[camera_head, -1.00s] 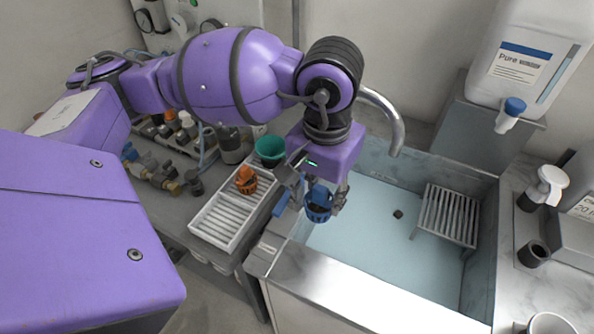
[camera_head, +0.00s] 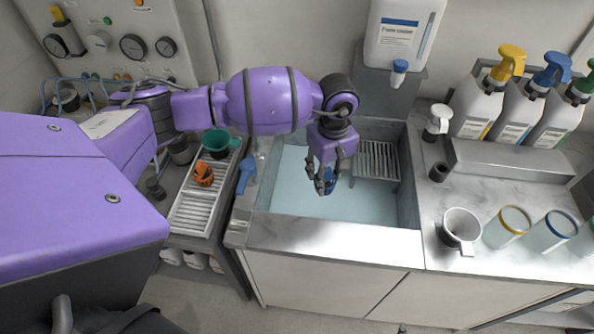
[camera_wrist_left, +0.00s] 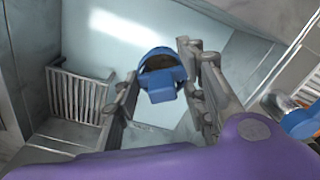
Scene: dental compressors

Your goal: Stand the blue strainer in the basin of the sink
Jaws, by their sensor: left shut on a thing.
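The blue strainer (camera_head: 331,181) is held by my left gripper (camera_head: 324,184) over the basin of the sink (camera_head: 290,203). In the left wrist view the strainer (camera_wrist_left: 161,72) is a blue ring with a dark inside and a blue tab facing the camera. My left gripper's fingers (camera_wrist_left: 163,98) close around it from both sides. In the head view the fingers hide part of the strainer. I cannot tell whether its underside touches the basin floor. My right gripper is not in view.
A slatted rack (camera_head: 375,161) sits at the basin's back right; it also shows in the wrist view (camera_wrist_left: 76,95). A blue lever (camera_head: 246,172) stands at the sink's left rim. Left of the sink are a white slatted tray (camera_head: 192,213), an orange strainer (camera_head: 203,174) and a green one (camera_head: 216,142).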

